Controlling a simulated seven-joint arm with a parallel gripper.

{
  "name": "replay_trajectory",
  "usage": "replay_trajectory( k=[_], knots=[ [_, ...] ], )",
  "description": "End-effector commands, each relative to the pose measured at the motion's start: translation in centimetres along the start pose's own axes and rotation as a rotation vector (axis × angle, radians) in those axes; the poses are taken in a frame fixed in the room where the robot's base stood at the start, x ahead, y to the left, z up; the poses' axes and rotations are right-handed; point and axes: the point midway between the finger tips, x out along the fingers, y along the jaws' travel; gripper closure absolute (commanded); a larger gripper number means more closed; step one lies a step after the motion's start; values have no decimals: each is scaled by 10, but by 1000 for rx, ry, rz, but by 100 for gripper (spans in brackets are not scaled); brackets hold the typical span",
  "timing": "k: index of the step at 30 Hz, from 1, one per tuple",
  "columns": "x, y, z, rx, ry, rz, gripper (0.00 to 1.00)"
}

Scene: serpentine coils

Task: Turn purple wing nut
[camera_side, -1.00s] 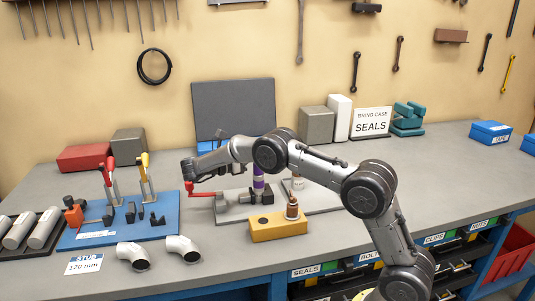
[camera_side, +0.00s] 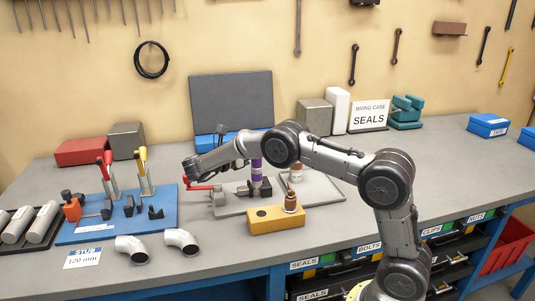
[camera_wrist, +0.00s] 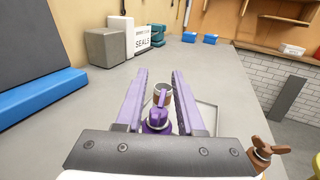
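The purple wing nut (camera_wrist: 159,97) stands upright in the wrist view, on a rounded purple base between the two pale lavender fingers of my gripper (camera_wrist: 160,71). The fingers are apart, with a gap on each side of the nut, and they reach past it.
A brown wing nut (camera_wrist: 268,148) shows at lower right in the wrist view, on a yellow block (camera_side: 262,226) in the side view. A copper-coloured cylinder (camera_wrist: 164,88) stands just beyond the purple nut.

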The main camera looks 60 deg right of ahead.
Motion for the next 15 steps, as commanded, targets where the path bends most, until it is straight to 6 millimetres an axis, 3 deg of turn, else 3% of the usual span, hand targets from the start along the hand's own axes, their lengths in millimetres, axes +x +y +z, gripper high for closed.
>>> replay_trajectory(
  k=[15],
  knots=[
    [-2, 10, 1, 0, -1, 390, 62]
  ],
)
